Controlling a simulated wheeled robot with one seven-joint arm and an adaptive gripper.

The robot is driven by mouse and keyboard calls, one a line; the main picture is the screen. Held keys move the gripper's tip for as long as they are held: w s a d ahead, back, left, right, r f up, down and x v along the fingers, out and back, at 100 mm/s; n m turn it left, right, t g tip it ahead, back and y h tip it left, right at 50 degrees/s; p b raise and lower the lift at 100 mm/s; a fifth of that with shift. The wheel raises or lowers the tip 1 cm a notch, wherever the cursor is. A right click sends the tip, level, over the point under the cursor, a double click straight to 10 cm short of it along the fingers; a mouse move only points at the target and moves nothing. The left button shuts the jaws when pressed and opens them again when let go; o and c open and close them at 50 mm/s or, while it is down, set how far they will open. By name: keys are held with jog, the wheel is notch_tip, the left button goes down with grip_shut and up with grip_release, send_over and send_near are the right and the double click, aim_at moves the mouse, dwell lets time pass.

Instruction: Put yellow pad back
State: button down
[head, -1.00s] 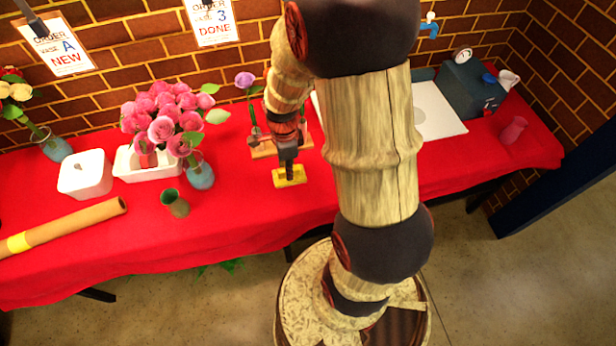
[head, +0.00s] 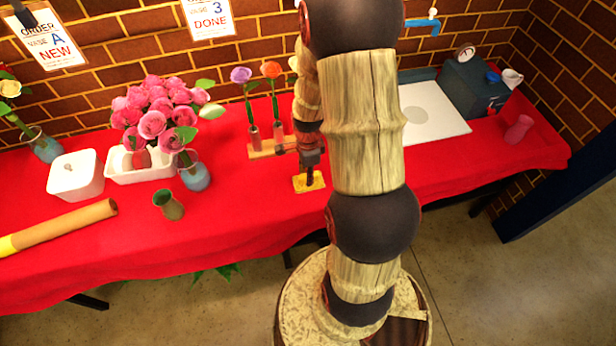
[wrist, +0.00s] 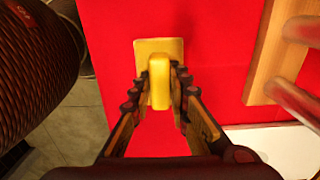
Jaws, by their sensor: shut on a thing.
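The yellow pad (head: 300,186) is a flat plate with an upright grip block. It shows at my gripper (head: 310,172), near the front half of the red table. In the wrist view the plate (wrist: 150,48) lies behind the block, and the fingers of my gripper (wrist: 160,95) are shut on the block from both sides. I cannot tell whether the plate touches the cloth or hangs just above it.
A wooden rack (head: 262,153) with flowers in tubes stands just behind the pad. A green vase (head: 168,205), a blue vase (head: 195,178) and a white tub (head: 76,176) are at left. A white board (head: 440,120) is at right. Red cloth (head: 240,215) around the pad is clear.

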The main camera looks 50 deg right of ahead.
jog(key=shift+r, duration=0.1)
jog(key=c, duration=1.7)
grip_release()
notch_tip(320, 180, up, 12)
jog(key=p, duration=0.4)
jog(key=w+a+r+n+t, duration=0.1)
jog(key=a+r+n+t, duration=0.1)
jog(key=a+r+n, duration=1)
jog(key=shift+s+a+r+n+t, duration=0.6)
jog(key=shift+s+a+r+n, duration=0.85)
jog(key=shift+a+r+n, duration=0.5)
jog(key=shift+s+a+r+n+t, duration=0.6)
jog(key=shift+s+a+r+n, duration=0.9)
jog(key=shift+r+n, duration=0.75)
jog(key=shift+s+a+r+n+t, duration=0.6)
jog(key=shift+s+a+r+n, duration=0.75)
jog(key=shift+a+r+n, duration=0.75)
